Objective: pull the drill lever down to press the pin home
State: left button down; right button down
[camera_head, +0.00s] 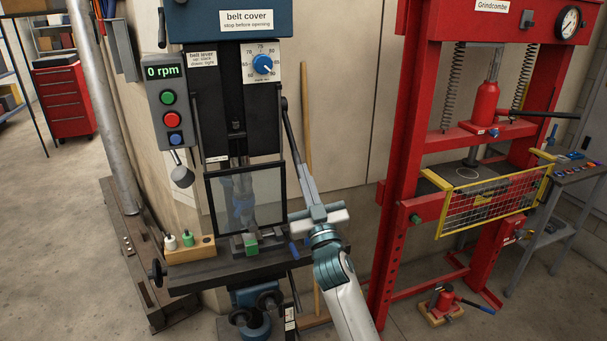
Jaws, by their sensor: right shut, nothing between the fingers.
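The drill press (240,100) stands at the left of centre, its display reading "0 rpm". Its dark lever (288,122) slopes down along the right side of the head. My right gripper (303,170) is shut and empty, its fingers pointing up. Its tips overlap the lever's lower end in the picture; I cannot tell whether they touch. A clear guard (271,190) hangs in front of the chuck. Below it a vise (237,245) with a green block (251,243) sits on the drill table (215,276). I cannot make out the pin. My left gripper is not in view.
A wooden block with small bottles (190,253) sits at the table's left. A blue-handled tool (294,251) lies by the table's right edge. A red press (400,170) with a yellow mesh guard (495,198) stands to the right. A metal pipe (100,100) rises at the left.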

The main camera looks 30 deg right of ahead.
jog(key=b+v, duration=0.3)
jog(key=v, duration=0.4)
jog(key=shift+s+f, duration=0.25)
jog(key=shift+s, duration=0.05)
jog(key=shift+a, duration=0.15)
